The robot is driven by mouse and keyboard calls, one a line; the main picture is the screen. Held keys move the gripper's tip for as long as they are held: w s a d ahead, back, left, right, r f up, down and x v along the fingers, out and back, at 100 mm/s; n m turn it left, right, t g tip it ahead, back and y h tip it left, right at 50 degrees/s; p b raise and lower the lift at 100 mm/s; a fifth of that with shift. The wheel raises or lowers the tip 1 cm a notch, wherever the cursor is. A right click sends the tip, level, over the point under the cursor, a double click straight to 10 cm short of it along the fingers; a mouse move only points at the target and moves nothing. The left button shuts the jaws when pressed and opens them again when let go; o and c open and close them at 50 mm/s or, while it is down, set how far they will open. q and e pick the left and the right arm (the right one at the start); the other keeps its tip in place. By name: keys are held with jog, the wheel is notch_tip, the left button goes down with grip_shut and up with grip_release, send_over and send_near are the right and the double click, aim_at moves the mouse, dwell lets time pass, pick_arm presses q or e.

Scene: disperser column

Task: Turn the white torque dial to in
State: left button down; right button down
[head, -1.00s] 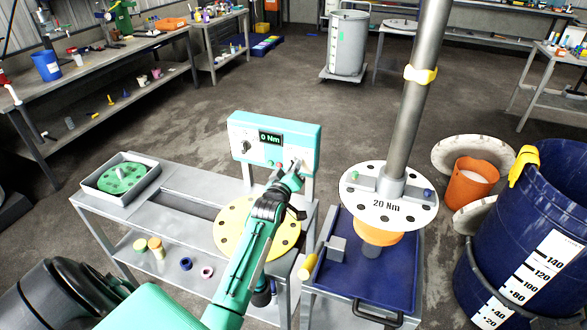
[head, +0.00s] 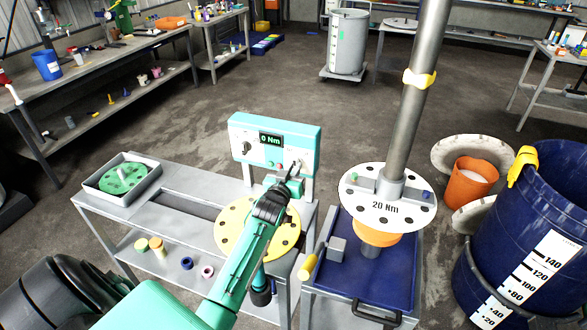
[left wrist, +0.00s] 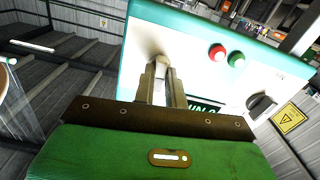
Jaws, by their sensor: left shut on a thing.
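The white torque dial (left wrist: 162,68) is on the right part of the teal-framed control box (head: 240,125) in the head view. In the left wrist view the box appears turned over, and the dial sits between my finger tips. My left gripper (left wrist: 163,82) is shut on the dial, with a finger on each side. In the head view my left gripper (head: 293,171) reaches up to the box front and hides most of the dial. The display (head: 270,138) reads 0 Nm. My right gripper is not in view.
The box also has a black knob (head: 246,147) and red and green buttons. A yellow disc (head: 232,218) lies below on the grey cart (head: 180,192). A white disc marked 20 Nm (head: 365,198) hangs on a steel column at right. A blue barrel (head: 490,245) stands further right.

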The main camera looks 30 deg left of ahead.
pick_arm(q)
jog(key=shift+m, duration=4.6)
jog(key=c, duration=1.5)
grip_release()
jog(key=shift+o, duration=0.3)
jog(key=shift+s, duration=0.1)
jog(key=b+v, duration=0.3)
jog(key=v, duration=1)
jog(key=shift+s, duration=0.3)
jog(key=shift+d, duration=0.1)
